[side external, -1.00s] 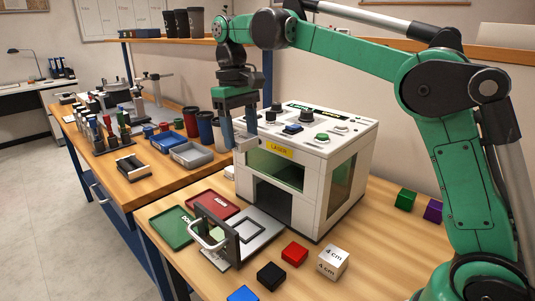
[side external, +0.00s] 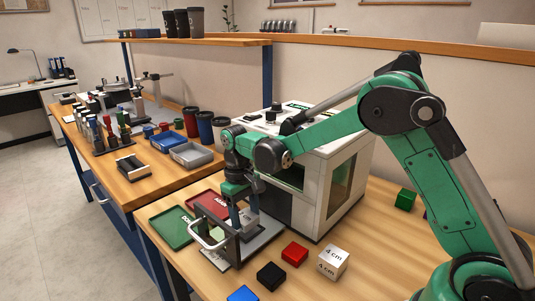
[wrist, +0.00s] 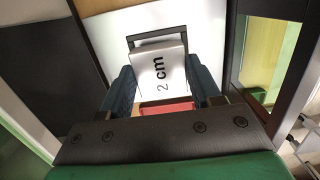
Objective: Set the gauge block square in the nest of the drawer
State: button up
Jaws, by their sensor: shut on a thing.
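My gripper (wrist: 160,82) is shut on the gauge block (wrist: 161,68), a light grey block marked "2 cm", with one dark finger on each side. In the side external view my gripper (side external: 243,212) is low over the open drawer (side external: 264,234), behind its upright front frame. The block is small and partly hidden there. In the wrist view a dark-edged nest (wrist: 157,38) shows just beyond the block's top edge, on the pale drawer plate. The block looks slightly turned against that edge. I cannot tell whether its underside touches the nest.
The white laser machine (side external: 335,190) stands behind the drawer. A green tray (side external: 172,226) and a red tray (side external: 209,204) lie to its left. A red cube (side external: 295,254), a black cube (side external: 271,276) and a white "4 cm" cube (side external: 332,262) stand to the right.

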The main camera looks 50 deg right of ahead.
jog(key=shift+f, duration=0.75)
jog(key=shift+f, duration=0.2)
jog(key=o, duration=1.3)
jog(key=shift+o, duration=0.2)
jog(key=shift+r, duration=0.1)
